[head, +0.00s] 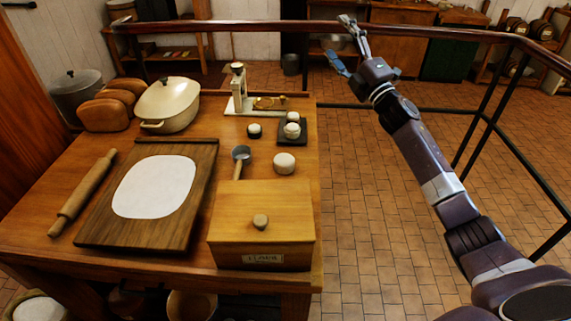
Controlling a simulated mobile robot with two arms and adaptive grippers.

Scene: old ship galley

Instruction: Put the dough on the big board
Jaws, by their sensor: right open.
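A pale round ball of dough (284,163) sits on the wooden table, right of a small scoop and behind the flour box. The big board (196,215) is dark wood and lies at the left middle of the table; a flat white round patch (155,186) covers much of it. I cannot tell if the patch is flour or a sheet. My right gripper (341,42) is open and empty, raised beyond the table's far right corner, well away from the dough. My left gripper is not in view.
A rolling pin (84,192) lies left of the board. The flour box (262,222), scoop (240,155), small dark tray (284,138) with pale lumps, scale (239,92), cream pot (168,104) and loaves (104,113) crowd the table (228,276). A rail (420,32) runs behind.

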